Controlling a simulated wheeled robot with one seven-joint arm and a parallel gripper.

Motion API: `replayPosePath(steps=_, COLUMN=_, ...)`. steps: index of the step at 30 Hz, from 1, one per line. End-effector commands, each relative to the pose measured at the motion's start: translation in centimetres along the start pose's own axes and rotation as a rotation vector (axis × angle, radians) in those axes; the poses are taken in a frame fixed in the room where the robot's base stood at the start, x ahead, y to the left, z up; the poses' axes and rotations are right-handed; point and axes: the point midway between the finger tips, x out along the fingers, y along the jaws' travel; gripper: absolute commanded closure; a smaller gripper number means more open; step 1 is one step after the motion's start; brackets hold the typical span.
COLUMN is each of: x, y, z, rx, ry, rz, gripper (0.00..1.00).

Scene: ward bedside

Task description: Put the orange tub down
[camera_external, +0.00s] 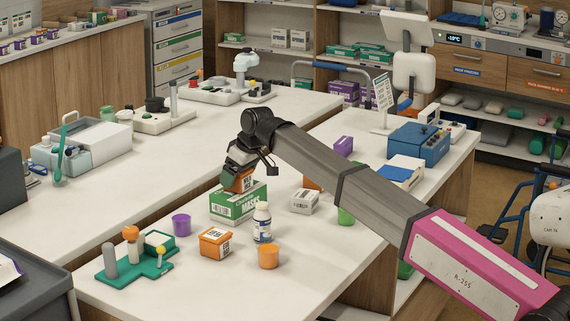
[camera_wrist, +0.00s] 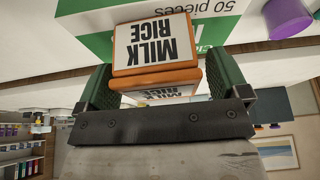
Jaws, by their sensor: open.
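An orange tub (camera_external: 246,181) with a white label is at the top of the green masks box (camera_external: 238,204) and appears to rest on it. In the wrist view the tub (camera_wrist: 153,77), labelled "MILK RICE" and upside down in the picture, lies between the two green finger pads of my gripper (camera_wrist: 160,62). The green box (camera_wrist: 212,22) shows just past it. In the external view my gripper (camera_external: 237,178) comes down over the tub. My gripper is open around the tub. The contact under the tub is partly hidden.
A purple cup (camera_external: 181,224), white bottle (camera_external: 262,223), orange cup (camera_external: 268,256) and white carton (camera_external: 305,201) are close by. A green stand with knobs (camera_external: 137,260) is at front left.

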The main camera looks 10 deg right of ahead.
Motion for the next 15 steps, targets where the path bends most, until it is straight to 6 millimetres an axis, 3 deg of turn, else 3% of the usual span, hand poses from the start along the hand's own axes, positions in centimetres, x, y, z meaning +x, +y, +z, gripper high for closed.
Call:
replayPosePath(steps=5, x=-2.2, y=0.0, z=0.0, rx=0.000, ry=0.002, rz=0.001, gripper=0.07)
replayPosePath(steps=15, x=-8.9, y=0.0, z=0.0, rx=0.000, ry=0.002, rz=0.001, gripper=0.07)
